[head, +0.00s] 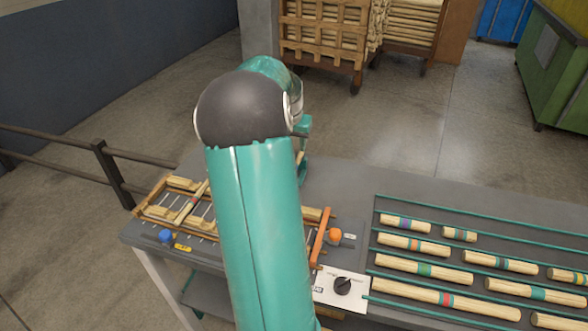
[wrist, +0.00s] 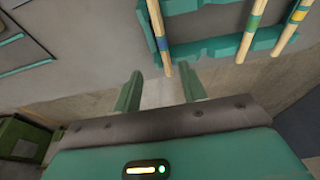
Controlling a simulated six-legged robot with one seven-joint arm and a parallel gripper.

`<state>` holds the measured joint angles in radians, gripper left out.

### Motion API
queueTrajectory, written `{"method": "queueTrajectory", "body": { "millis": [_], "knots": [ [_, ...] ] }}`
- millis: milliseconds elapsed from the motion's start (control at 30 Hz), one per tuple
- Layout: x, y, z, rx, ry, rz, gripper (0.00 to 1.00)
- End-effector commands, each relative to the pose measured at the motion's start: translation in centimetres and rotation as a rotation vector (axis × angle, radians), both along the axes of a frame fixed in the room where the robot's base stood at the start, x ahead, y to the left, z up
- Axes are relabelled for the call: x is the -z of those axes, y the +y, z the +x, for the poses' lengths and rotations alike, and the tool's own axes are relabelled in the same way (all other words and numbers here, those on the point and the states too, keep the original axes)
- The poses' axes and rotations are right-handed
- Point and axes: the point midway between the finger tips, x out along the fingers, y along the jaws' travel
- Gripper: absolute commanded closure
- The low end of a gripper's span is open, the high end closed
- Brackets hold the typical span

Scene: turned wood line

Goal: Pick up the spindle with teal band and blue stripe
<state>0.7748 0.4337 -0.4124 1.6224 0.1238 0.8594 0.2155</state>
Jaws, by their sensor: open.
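In the wrist view my gripper (wrist: 160,76) is open and empty, with its two teal fingers apart. A thin wooden spindle with a blue stripe (wrist: 162,44) points down, its lower end close to the gap between the fingertips. I cannot make out a teal band on it clearly.
In the head view a rack with teal rails (head: 480,222) holds several banded wooden spindles on the right of the grey table (head: 345,185). A wooden frame (head: 150,197) with wooden pieces is at left. A railing (head: 100,160) stands beyond.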

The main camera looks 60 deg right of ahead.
Motion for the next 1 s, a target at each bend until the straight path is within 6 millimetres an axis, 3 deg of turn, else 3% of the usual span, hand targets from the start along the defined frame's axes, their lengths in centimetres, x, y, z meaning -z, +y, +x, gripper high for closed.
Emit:
{"method": "queueTrajectory", "body": {
  "millis": [200, 467, 733, 1000],
  "knots": [
    [4.0, -1.0, 0.0, 0.001, 0.001, 0.003, 0.58],
    [5.8, -1.4, 0.0, 0.000, 0.000, 0.001, 0.58],
    [9.6, -2.0, 0.7, 0.000, 0.000, 0.002, 0.58],
    [10.3, -2.2, 0.8, -0.001, -0.001, -0.001, 0.58]
  ]
}}
